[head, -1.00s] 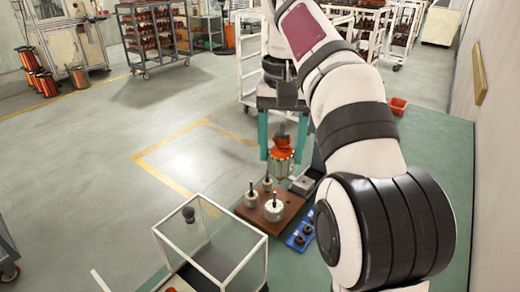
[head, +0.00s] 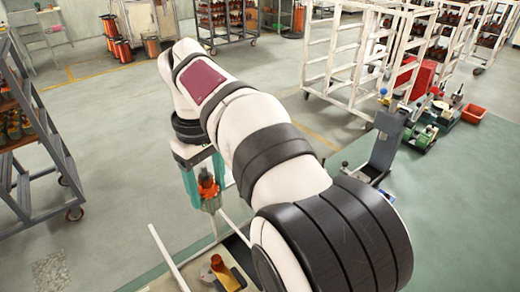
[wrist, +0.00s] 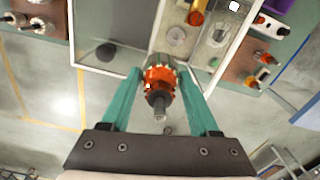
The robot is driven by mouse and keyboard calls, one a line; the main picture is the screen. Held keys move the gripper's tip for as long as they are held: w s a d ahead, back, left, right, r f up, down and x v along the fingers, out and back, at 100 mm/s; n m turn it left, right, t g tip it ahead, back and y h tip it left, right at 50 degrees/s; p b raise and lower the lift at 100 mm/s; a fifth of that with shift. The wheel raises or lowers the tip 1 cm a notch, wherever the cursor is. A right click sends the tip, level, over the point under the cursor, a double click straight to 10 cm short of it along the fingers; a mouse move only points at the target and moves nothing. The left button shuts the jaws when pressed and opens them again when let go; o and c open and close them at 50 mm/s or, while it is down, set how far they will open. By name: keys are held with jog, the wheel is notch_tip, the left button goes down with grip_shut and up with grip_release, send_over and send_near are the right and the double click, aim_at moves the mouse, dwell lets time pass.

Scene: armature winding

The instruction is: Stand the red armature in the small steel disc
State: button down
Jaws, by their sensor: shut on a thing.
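My gripper (head: 208,188) is shut on the red armature (head: 206,182), which hangs between its teal fingers above the floor-side work area in the head view. In the wrist view the armature (wrist: 158,75) has an orange-red winding and a grey shaft pointing toward the camera, with the gripper (wrist: 160,85) on both sides of it. Just beyond the armature is a grey station surface with a small round steel disc (wrist: 176,36) and another round pale spot (wrist: 218,35) beside it. I cannot tell for sure which is the small disc. The armature is apart from both.
A framed clear-walled box (wrist: 73,40) borders the station on the left. A brown board with pale armatures (wrist: 40,24) lies at the far left. Another brown board with orange parts (wrist: 250,82) is at right. An orange-yellow piece (wrist: 198,12) stands near the disc.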

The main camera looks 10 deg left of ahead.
jog(key=s+f+n, duration=0.1)
jog(key=s+f, duration=0.1)
jog(key=f, duration=0.6)
jog(key=s+a+f+n, duration=0.1)
jog(key=s+f, duration=0.1)
jog(key=f, duration=0.5)
jog(key=shift+s+a+f, duration=0.15)
jog(key=shift+a+f, duration=0.15)
jog(key=shift+f, duration=0.1)
jog(key=shift+f, duration=1.4)
jog(key=shift+c, duration=0.3)
grip_release()
jog(key=shift+n, duration=0.3)
jog(key=shift+r, duration=2.25)
